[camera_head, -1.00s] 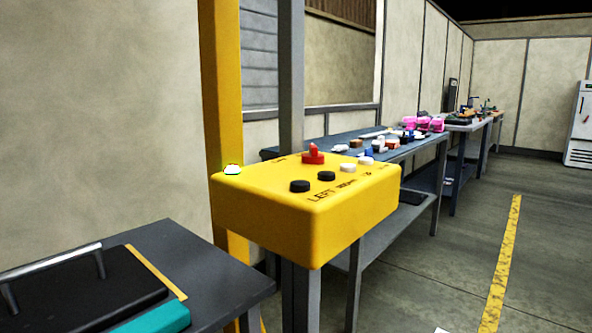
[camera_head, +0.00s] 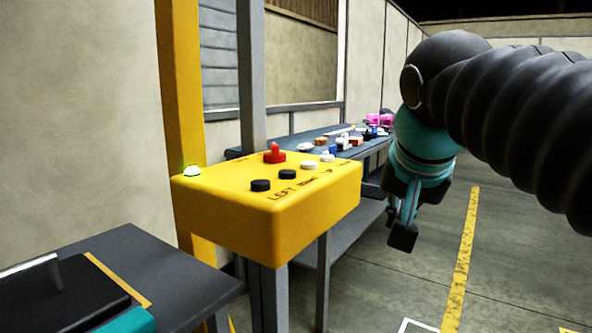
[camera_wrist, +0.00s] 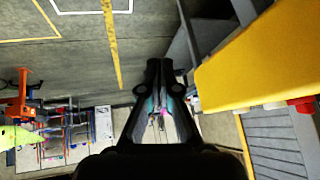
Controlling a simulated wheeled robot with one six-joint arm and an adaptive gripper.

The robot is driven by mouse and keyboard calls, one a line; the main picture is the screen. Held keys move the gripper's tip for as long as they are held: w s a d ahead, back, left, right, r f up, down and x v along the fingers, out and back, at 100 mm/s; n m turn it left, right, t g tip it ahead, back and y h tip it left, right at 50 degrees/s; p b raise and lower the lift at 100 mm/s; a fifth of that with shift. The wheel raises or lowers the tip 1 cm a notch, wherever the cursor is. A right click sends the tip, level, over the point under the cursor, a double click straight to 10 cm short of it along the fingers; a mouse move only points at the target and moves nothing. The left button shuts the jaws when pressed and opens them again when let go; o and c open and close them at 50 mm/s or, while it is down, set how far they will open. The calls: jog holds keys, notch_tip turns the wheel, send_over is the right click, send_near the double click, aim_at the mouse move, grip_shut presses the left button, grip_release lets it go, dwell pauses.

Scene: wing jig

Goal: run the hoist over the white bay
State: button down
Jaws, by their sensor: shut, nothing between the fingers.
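A yellow control box (camera_head: 262,215) stands on a grey post in the head view. Its top carries two black buttons (camera_head: 273,180), two white buttons (camera_head: 318,160) and a red knob (camera_head: 275,153). The lettering LEFT and DOWN shows beside the black buttons; other labels are too small to read surely. A small white dome lamp (camera_head: 192,170) sits at its left back corner. My gripper (camera_head: 402,232) is shut and empty, to the right of the box and apart from it. In the wrist view my gripper (camera_wrist: 160,75) shows beside the yellow box (camera_wrist: 262,62). The hoist is not recognisable in these views.
A dark table (camera_head: 185,275) with a black case and teal item stands at the front left. A long bench (camera_head: 350,157) with several small parts runs behind the box. White floor lines (camera_head: 418,325) and a yellow line (camera_head: 462,270) mark the open floor at right.

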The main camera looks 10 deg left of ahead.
jog(key=w+a+r+m, duration=0.2)
jog(key=w+a+r, duration=0.1)
jog(key=a+r, duration=0.6)
notch_tip(320, 180, up, 9)
jog(key=m+t+y, duration=0.1)
jog(key=m+t, duration=0.1)
send_over(288, 171)
jog(key=shift+s+f, duration=0.1)
jog(key=shift+s, duration=0.05)
notch_tip(288, 171, down, 9)
jog(key=b, duration=0.5)
jog(key=shift+b, duration=0.3)
dwell(0.5)
jog(key=shift+f, duration=0.3)
